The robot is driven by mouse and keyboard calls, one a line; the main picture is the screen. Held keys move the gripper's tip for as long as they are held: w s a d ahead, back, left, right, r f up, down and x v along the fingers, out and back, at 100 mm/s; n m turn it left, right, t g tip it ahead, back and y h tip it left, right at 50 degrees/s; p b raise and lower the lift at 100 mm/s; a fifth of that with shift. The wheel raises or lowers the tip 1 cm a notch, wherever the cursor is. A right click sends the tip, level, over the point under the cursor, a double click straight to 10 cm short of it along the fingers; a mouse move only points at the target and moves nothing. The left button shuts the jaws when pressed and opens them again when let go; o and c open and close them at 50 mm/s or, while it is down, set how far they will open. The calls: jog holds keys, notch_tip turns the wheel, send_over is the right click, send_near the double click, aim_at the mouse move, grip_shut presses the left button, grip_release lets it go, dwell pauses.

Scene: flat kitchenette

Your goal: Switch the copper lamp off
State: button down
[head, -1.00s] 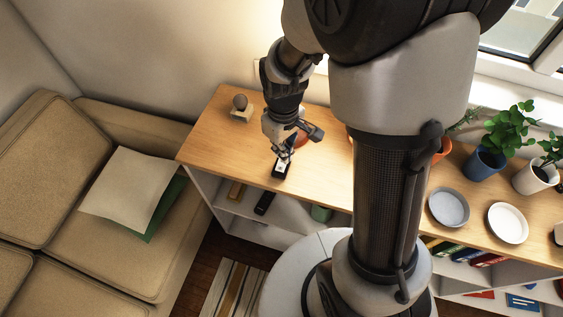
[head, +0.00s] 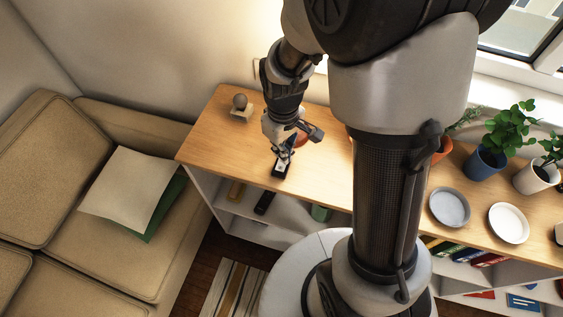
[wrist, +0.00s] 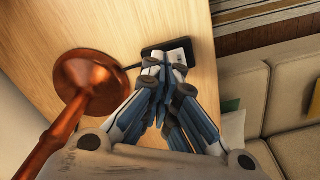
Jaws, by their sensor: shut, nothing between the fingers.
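The copper lamp's round base and stem (wrist: 95,82) show at the left of the wrist view. In the head view only a bit of the copper base (head: 301,139) shows behind my gripper. A thin cord runs from the base to a small black switch box (wrist: 152,50) with a pale top, lying on the wooden top. The box also shows in the head view (head: 279,173). My gripper (wrist: 164,66) is shut and empty, its fingertips at the box and covering part of it. I cannot tell whether they touch it. The lamp's shade is hidden.
The wooden shelf top (head: 215,135) is mostly clear on the left. A small ornament (head: 240,106) stands at its back. Plates (head: 449,207) and potted plants (head: 487,160) stand to the right. A sofa with cushions (head: 130,180) is at the left.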

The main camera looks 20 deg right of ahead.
jog(key=shift+f+b, duration=0.6)
jog(key=shift+f, duration=0.3)
dwell(0.4)
jog(key=shift+r+p, duration=3.05)
jog(key=shift+r, duration=0.5)
jog(key=shift+r, duration=0.25)
notch_tip(320, 180, up, 7)
jog(key=m+t, duration=0.1)
send_over(285, 167)
jog(key=s+r+m+t, duration=0.3)
jog(key=s+r, duration=0.9)
jog(key=s, duration=0.1)
jog(key=shift+m+t, duration=0.3)
jog(key=shift+m, duration=0.1)
jog(key=shift+d+r, duration=0.1)
jog(key=shift+d, duration=0.15)
